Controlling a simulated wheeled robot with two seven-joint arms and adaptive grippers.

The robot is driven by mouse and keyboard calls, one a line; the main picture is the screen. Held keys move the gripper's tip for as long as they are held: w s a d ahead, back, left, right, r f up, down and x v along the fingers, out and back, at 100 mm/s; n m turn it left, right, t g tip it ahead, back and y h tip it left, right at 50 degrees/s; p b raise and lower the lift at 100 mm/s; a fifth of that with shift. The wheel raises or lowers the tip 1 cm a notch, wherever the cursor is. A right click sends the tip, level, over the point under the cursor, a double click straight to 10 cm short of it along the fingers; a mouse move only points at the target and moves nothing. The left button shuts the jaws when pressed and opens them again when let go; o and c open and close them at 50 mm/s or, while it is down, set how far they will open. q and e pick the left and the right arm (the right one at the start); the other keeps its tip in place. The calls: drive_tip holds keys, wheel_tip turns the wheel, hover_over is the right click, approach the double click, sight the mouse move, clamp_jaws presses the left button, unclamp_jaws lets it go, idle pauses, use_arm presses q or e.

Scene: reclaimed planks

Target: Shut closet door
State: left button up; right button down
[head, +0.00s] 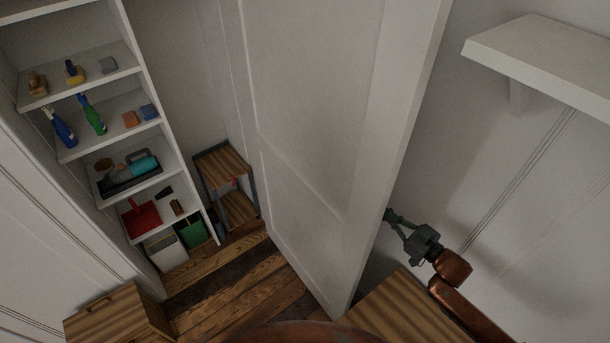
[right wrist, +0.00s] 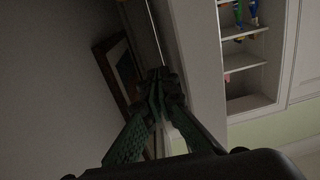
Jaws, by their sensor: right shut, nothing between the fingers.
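The closet door (head: 320,120) is a tall white panelled door standing open in the middle of the head view. It swings out across the floor, with the closet interior to its left. My right gripper (head: 389,214) is on the right side of the door, close to its free edge. Its fingers are together and empty. In the right wrist view the shut green fingers (right wrist: 157,82) point towards a pale upright panel (right wrist: 195,60), which looks like the door. I cannot tell whether the tips touch it. My left gripper is not in view.
Left of the door, white shelves (head: 109,138) hold bottles, sponges and a red dustpan (head: 141,221). A small wooden rack (head: 222,166) stands behind. A wooden box (head: 118,316) is at lower left, a wooden top (head: 405,312) at lower right. A white wall shelf (head: 540,58) juts out upper right.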

sight(368, 223)
drive_tip(key=shift+s+a+r+p, duration=0.1)
drive_tip(key=shift+s+a+p, duration=0.5)
drive_tip(key=shift+a, duration=0.2)
drive_tip(key=shift+s+a+p, duration=1.15)
drive_tip(key=shift+s+a, duration=0.45)
drive_tip(key=shift+a, duration=0.3)
drive_tip(key=shift+s+a, duration=0.1)
drive_tip(key=s+a+p, duration=0.2)
drive_tip(key=s+a, duration=0.2)
drive_tip(key=a, duration=0.2)
drive_tip(key=shift+p, duration=0.4)
drive_tip(key=shift+s+a, duration=0.1)
drive_tip(key=s+a+p, duration=0.2)
drive_tip(key=s+a, duration=0.1)
drive_tip(key=a, duration=0.3)
drive_tip(key=shift+s, duration=0.3)
